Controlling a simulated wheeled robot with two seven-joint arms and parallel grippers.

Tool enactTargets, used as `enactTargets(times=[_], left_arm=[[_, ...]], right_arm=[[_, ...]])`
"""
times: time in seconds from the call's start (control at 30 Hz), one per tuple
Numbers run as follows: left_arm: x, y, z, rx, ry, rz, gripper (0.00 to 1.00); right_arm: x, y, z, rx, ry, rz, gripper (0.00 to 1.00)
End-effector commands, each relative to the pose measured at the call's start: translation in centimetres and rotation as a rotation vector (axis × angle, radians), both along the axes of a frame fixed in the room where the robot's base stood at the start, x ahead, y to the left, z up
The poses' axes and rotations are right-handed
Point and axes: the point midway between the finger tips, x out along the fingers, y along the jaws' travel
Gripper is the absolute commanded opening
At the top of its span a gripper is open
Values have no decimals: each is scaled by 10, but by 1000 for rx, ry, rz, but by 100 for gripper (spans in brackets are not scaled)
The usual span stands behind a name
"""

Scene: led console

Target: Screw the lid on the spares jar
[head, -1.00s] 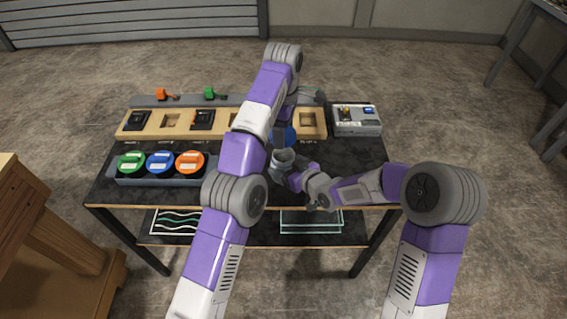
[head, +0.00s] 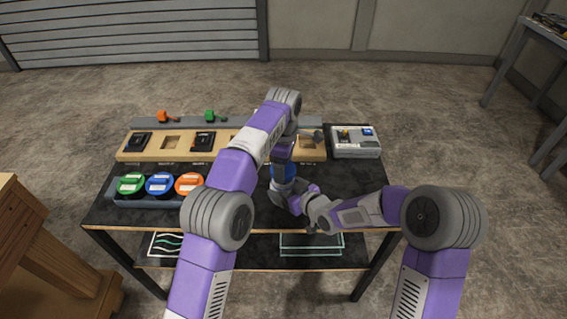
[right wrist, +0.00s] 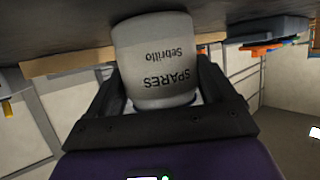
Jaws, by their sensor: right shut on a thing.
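A tray (head: 150,202) with green, blue and orange round-topped containers is at the front left. A wooden rack (head: 140,154) with switch modules crosses the back, partly behind my left arm. A grey box (head: 356,144) stands back right. The table's right front is clear.

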Motion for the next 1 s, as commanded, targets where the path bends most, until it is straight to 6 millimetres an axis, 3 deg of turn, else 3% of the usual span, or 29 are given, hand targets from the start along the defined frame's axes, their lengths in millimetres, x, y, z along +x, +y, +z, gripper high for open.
enactTargets(times=[0.27, 0.63, 1.0], left_arm=[[0, 0, -1, 0, 1, -1, 48], [0, 0, -18, 1, 2, -1, 48], [0, 0, -18, 0, 1, -1, 48]], right_arm=[[0, 0, 0, 1, -1, 0, 29], [0, 0, 0, 1, -1, 0, 29], [0, 0, 0, 1, -1, 0, 29]])
